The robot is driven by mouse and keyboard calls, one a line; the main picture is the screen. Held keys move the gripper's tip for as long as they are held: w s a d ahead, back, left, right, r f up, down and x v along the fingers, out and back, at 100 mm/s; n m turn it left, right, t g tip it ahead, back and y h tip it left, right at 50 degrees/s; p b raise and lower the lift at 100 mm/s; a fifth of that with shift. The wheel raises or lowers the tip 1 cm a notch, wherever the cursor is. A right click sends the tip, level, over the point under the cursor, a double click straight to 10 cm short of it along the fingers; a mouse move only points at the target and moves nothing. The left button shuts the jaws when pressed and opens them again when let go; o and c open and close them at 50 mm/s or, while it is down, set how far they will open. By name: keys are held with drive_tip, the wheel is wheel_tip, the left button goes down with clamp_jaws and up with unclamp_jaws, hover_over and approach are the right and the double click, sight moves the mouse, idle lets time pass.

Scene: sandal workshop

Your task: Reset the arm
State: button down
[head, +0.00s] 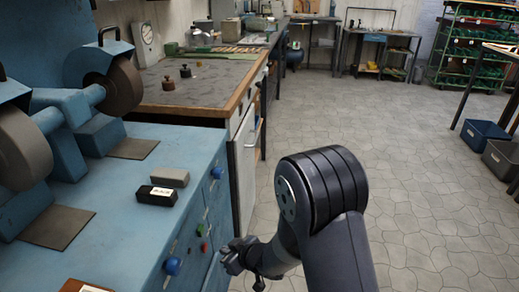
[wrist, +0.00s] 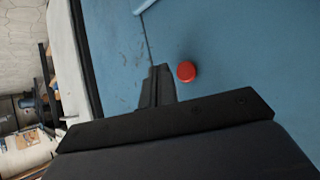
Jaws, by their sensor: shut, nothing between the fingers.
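My arm reaches down to the front of the blue grinder bench (head: 150,205) in the head view. My gripper (head: 240,258) is small and partly hidden by my own arm there. In the wrist view my gripper (wrist: 158,78) has its fingers together with nothing between them. They point at the blue bench front, and a red button (wrist: 186,71) shows just right of the tips. I cannot tell whether the fingers touch the panel.
A black block (head: 156,195) and a grey block (head: 170,177) lie on the bench top near grinding wheels (head: 123,86). A blue knob (head: 172,266) sticks out of the bench front. The tiled floor (head: 420,190) is mostly clear.

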drive_tip(key=d+p, duration=0.1)
drive_tip(key=d, duration=0.5)
drive_tip(key=shift+s+d, duration=0.15)
drive_tip(key=shift+s, duration=0.1)
